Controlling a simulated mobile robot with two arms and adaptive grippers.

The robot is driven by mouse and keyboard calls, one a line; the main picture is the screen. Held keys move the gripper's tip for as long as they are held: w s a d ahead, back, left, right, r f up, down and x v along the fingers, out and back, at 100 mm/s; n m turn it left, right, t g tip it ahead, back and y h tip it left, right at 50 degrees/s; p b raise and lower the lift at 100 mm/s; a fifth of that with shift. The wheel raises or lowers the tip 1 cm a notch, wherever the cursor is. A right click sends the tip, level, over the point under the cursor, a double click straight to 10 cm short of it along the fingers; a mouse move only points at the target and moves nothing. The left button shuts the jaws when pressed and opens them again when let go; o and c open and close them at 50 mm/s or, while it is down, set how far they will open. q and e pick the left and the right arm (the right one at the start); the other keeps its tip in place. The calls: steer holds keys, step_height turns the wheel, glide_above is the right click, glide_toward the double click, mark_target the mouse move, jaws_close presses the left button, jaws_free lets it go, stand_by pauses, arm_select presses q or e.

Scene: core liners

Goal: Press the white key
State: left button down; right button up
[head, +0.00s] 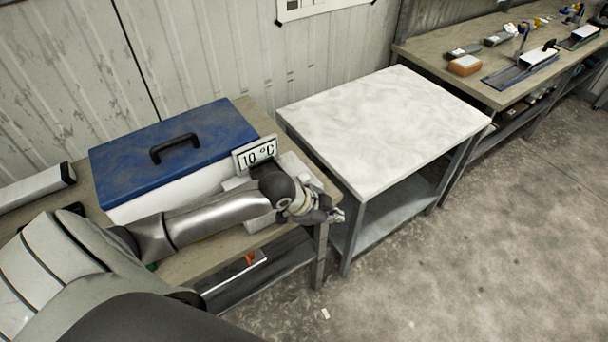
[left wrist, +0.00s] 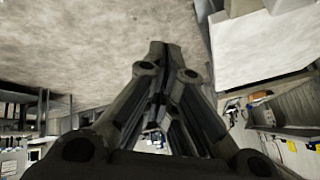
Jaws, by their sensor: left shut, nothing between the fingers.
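A blue cool box (head: 175,148) with a dark handle and white lower body stands on the left bench. I cannot make out a white key in either view. My left gripper (head: 330,214) is at the bench's right end, to the right of and below the display, shut and empty. Its closed fingers (left wrist: 166,50) also show in the left wrist view, touching nothing visible. My right gripper is in neither view.
A white-topped table (head: 385,125) stands just right of the bench, bare on top; its corner also shows in the left wrist view (left wrist: 262,48). The concrete floor (head: 480,260) at right is clear.

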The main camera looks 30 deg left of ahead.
arm_select(q)
steer(key=w+a+r+t, duration=0.1)
steer(key=w+a+r, duration=0.3)
steer(key=a, duration=0.3)
steer(key=w+a+r+t+y, duration=0.1)
steer(key=w+a+r, duration=0.3)
steer(key=w+a, duration=0.3)
steer(key=shift+a+m, duration=0.3)
steer(key=shift+a, duration=0.05)
steer(key=shift+f, duration=0.1)
steer(key=b, duration=0.7)
glide_above(306, 178)
step_height(306, 178, down, 7)
steer(key=shift+f, duration=0.85)
